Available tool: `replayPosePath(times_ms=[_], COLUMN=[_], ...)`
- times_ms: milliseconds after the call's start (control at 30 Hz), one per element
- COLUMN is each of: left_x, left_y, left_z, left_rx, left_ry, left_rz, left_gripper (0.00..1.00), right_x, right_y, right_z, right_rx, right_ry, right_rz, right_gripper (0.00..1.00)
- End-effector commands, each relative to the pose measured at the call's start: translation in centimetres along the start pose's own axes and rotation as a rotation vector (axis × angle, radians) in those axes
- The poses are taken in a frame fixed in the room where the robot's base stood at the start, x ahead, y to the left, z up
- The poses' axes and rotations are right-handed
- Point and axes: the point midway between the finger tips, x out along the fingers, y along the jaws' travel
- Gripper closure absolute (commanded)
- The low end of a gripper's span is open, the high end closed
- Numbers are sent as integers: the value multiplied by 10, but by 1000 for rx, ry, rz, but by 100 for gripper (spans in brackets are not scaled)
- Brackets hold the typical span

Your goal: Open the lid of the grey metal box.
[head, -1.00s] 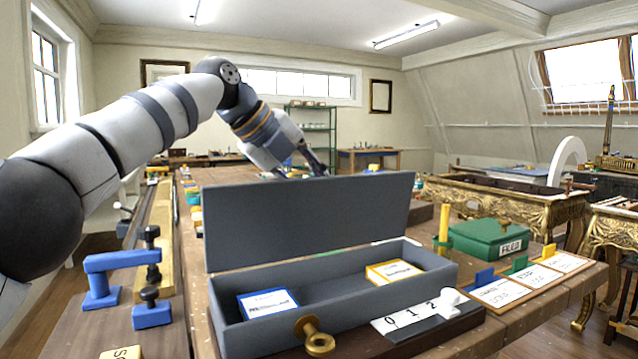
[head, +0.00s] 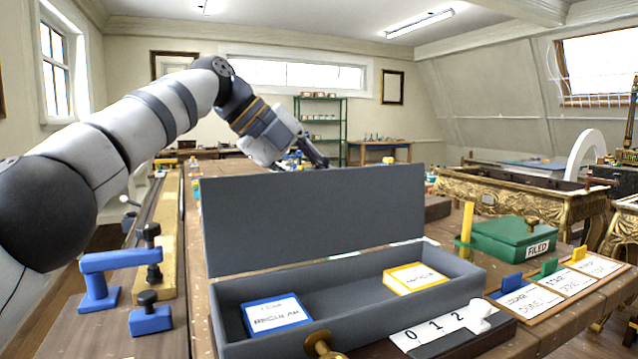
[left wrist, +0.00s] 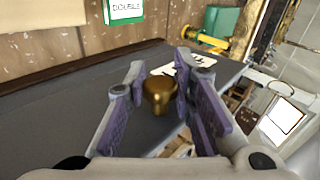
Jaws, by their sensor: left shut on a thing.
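The grey metal box (head: 380,285) stands on the wooden bench, its lid (head: 312,220) raised steeply along the far long side. Inside lie a blue-edged card block (head: 276,314) on the left and a yellow-edged one (head: 417,278) on the right. My left gripper (head: 322,165) is behind the lid near its top edge; the lid hides part of it. In the left wrist view my left gripper's fingers (left wrist: 165,105) are on either side of a brass knob (left wrist: 158,88) on a dark grey surface, and are shut on it. My right gripper is out of view.
A brass knob (head: 321,345) stands at the box's front, with a numbered strip (head: 445,328) right of it. Blue clamps (head: 112,272) stand at the left. A green box (head: 502,238), a yellow post (head: 467,225) and labelled cards (head: 530,300) are at the right.

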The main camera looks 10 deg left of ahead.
Motion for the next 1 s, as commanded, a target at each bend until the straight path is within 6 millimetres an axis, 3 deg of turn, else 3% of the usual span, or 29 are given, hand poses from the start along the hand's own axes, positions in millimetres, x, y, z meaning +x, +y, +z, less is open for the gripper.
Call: replayPosePath(times_ms=[33,67,133,467,567,733,1000], left_x=[2,2,2,-1,-13,-52,-84], left_y=[1,1,1,0,0,-1,35], left_z=[-1,-1,-1,-1,0,-1,5], left_rx=[0,0,0,1,0,0,0], left_ry=[6,6,6,3,2,2,3], left_rz=[4,4,4,2,1,0,2], left_gripper=[100,75,59,58,58,58,58], right_x=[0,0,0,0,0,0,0], right_y=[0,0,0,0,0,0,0], right_z=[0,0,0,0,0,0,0], right_rx=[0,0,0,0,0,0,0], right_ry=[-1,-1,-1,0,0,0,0], right_rz=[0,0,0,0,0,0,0], right_gripper=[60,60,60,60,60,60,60])
